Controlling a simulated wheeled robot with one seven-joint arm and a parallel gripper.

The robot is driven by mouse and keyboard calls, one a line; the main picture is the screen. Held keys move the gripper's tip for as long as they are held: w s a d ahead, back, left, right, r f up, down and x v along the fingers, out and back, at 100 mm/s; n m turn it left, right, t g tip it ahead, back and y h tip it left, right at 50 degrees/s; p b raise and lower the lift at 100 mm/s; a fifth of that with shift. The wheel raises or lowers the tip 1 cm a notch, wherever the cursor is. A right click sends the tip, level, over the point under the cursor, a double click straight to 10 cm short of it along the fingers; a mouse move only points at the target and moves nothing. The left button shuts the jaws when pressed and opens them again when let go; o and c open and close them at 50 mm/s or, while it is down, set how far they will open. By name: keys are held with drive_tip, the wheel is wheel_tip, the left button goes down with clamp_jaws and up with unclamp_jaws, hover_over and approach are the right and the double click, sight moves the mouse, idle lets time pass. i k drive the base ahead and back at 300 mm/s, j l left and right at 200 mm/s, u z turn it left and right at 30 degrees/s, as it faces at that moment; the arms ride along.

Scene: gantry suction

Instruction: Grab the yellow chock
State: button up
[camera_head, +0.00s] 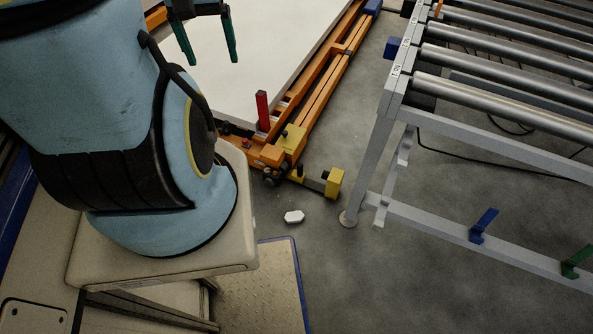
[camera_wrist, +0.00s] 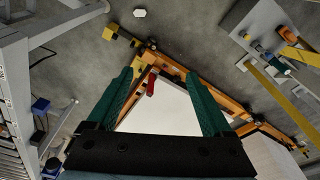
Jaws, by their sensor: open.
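A yellow block (camera_head: 334,183), which may be the yellow chock, sits at the end of a short dark bar beside the corner of an orange frame. It also shows in the wrist view (camera_wrist: 110,32) at the upper left. A second yellow block (camera_head: 293,142) sits on the frame corner near a red post (camera_head: 262,110); I cannot tell which block is the chock. My gripper (camera_head: 211,56), with dark green fingers, is at the top of the head view, above a white panel and apart from both blocks. It is open and empty; its fingers frame the red post in the wrist view (camera_wrist: 158,82).
The orange frame (camera_head: 335,62) borders the white panel (camera_head: 240,35). A grey roller conveyor (camera_head: 500,105) stands at the right, its leg close to the outer yellow block. A small white piece (camera_head: 294,217) lies on the floor.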

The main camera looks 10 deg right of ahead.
sight(298, 175)
drive_tip(key=l+u, duration=0.15)
drive_tip(key=u, duration=0.35)
drive_tip(key=l+u, duration=0.1)
drive_tip(key=u, duration=0.35)
drive_tip(key=k+l+u, duration=0.1)
drive_tip(key=u, duration=0.4)
drive_tip(key=l+u, duration=0.1)
drive_tip(key=u, duration=0.35)
drive_tip(key=k+l, duration=0.35)
drive_tip(key=k, duration=0.15)
drive_tip(key=k+l, duration=0.35)
drive_tip(key=k+l+u, duration=0.05)
drive_tip(key=k, duration=0.05)
